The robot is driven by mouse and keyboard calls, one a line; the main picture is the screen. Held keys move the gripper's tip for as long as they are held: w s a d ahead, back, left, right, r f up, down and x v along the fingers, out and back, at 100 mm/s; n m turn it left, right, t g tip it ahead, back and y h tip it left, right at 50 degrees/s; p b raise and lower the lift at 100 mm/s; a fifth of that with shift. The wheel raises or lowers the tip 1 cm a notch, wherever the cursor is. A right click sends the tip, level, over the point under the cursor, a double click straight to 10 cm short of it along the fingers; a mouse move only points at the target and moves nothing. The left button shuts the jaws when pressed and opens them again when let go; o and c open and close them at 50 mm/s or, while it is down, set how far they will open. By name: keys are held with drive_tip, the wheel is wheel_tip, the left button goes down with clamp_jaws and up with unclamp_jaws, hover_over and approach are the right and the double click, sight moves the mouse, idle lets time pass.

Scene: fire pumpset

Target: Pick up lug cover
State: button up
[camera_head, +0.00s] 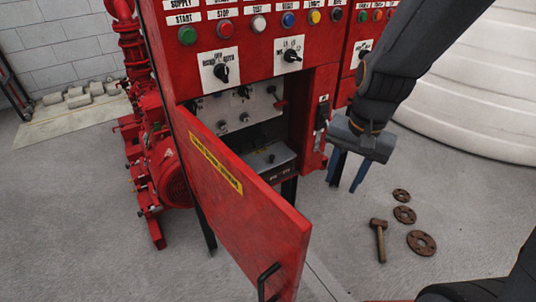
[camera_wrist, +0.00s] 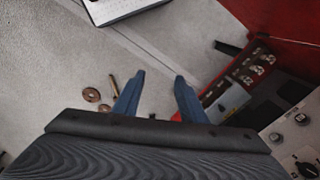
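My gripper (camera_head: 349,178) hangs outside the red cabinet, to the right of its opening, with its two blue fingers apart and nothing between them. In the wrist view my gripper (camera_wrist: 159,82) also shows spread fingers, with bare floor between them. No part is clearly recognisable as the lug cover. A grey box (camera_head: 268,158) with a small dark knob on top sits low inside the open cabinet, left of my gripper, and may carry it. The grey box also shows in the wrist view (camera_wrist: 228,101), right of the fingers and apart from them.
The red cabinet door (camera_head: 240,205) stands open toward the camera. The red side wall between opening and gripper is an obstacle. A hammer (camera_head: 379,238) and rusty flanges (camera_head: 421,243) lie on the floor. A pale ribbed tank (camera_head: 475,85) stands at right.

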drive_tip(key=w+a+f+m+t+y, duration=0.1)
drive_tip(key=w+a+f+m, duration=0.1)
drive_tip(key=w+a+m, duration=0.35)
drive_tip(key=w+a+f+m+t, duration=0.1)
drive_tip(key=w+a+f+m, duration=0.2)
drive_tip(key=w+m, duration=0.5)
drive_tip(key=m+t, duration=0.1)
drive_tip(key=m, duration=0.7)
approach(273, 156)
drive_tip(key=f, duration=0.2)
drive_tip(key=shift+y, duration=0.4)
drive_tip(key=b+x, duration=0.1)
drive_tip(key=x, duration=0.2)
drive_tip(key=b+x, duration=0.1)
drive_tip(key=x, duration=0.3)
drive_tip(key=shift+w, duration=0.25)
drive_tip(key=shift+d, duration=0.1)
clamp_jaws()
